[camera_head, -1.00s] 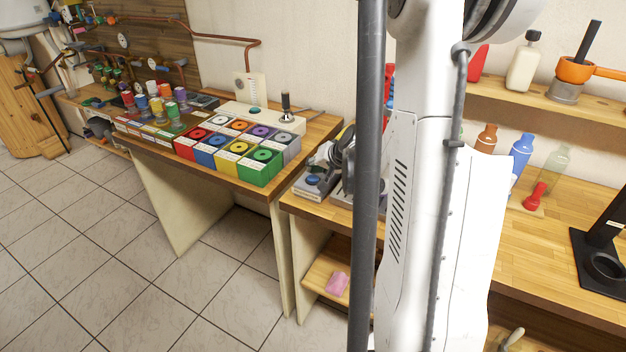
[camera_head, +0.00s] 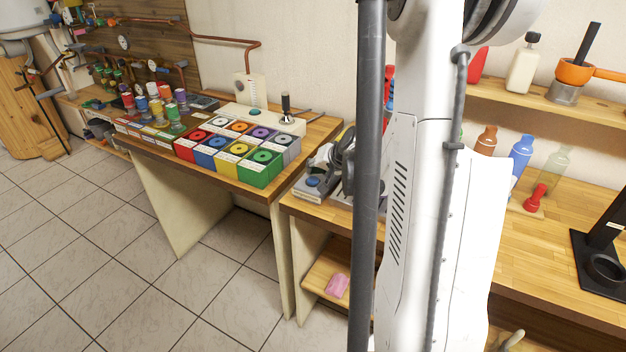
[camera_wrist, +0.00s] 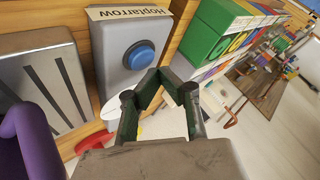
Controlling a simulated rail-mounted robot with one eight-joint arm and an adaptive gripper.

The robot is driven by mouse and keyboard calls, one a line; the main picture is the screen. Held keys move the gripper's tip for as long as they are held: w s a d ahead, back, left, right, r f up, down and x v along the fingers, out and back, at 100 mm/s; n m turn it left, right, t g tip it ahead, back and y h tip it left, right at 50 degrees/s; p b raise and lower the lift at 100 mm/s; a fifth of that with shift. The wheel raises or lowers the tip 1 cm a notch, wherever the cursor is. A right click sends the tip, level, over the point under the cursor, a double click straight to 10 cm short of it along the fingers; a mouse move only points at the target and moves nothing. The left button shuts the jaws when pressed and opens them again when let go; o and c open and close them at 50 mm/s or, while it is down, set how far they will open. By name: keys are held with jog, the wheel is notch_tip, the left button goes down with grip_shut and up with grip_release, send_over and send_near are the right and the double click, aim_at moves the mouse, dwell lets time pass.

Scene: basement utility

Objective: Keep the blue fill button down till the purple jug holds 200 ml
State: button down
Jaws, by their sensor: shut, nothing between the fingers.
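The blue fill button (camera_wrist: 139,54) sits raised on a grey box with a "Hoplarrow" label (camera_wrist: 130,14) in the wrist view. In the head view the blue button (camera_head: 313,182) shows on the grey unit at the left end of the right bench. My gripper (camera_wrist: 168,80) is shut and empty; its tips appear just below and right of the button in the picture. I cannot tell whether they touch it. A purple curved part, likely the jug (camera_wrist: 32,140), shows at the left edge beside the slotted grey tray (camera_wrist: 45,85). Its contents and any volume reading are out of sight.
Coloured boxes (camera_wrist: 215,35), green nearest, stand close to the right of the button unit. In the head view they stand on the left bench (camera_head: 232,185). A red item (camera_wrist: 95,141) lies below the unit. My arm hides part of the right bench.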

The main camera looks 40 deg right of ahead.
jog(key=shift+f, duration=0.15)
jog(key=shift+f+b, duration=0.3)
jog(key=shift+b, duration=0.3)
jog(key=shift+f+b, duration=0.4)
jog(key=shift+b, duration=0.05)
dwell(6.8)
